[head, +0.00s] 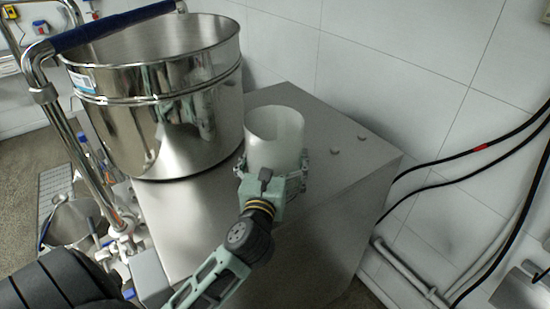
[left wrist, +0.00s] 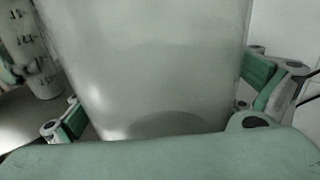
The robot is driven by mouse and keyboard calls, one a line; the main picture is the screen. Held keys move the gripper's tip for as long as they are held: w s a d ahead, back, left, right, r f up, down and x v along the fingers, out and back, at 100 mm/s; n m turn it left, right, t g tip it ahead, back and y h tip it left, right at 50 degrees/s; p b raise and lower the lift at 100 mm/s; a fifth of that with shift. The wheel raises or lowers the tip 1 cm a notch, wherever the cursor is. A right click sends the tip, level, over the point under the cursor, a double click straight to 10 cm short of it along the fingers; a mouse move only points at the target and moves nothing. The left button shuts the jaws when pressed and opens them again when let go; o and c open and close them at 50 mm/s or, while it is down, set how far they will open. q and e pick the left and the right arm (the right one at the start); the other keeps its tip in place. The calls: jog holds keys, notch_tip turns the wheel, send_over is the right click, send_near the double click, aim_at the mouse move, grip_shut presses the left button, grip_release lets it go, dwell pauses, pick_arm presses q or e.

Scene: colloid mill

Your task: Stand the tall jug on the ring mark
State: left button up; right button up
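In the left wrist view the jug (left wrist: 150,60) fills the space between the green finger pads of the left gripper (left wrist: 165,105). The jug looks roughly upright. Its base is hidden behind the gripper, so I cannot tell whether it rests on the steel. I cannot make out the ring mark. My right gripper is not in view.
A large shiny steel vessel (head: 165,125) stands close to the left of the jug, with a blue-sleeved metal handle (head: 115,25) over it. Black cables (head: 460,160) run along the tiled wall.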

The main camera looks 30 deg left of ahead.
pick_arm(q)
jog(key=shift+r, duration=0.15)
jog(key=shift+r, duration=0.15)
jog(key=b+v, duration=0.1)
jog(key=v, duration=0.5)
jog(key=b+v, duration=0.1)
jog(key=v, duration=0.2)
jog(key=shift+f+b, duration=0.3)
jog(key=shift+b, duration=0.05)
jog(key=shift+r+p+v, duration=0.2)
jog(key=shift+p+v, duration=0.2)
jog(key=shift+v, duration=0.55)
jog(key=shift+s+d, duration=0.25)
jog(key=shift+s, duration=0.25)
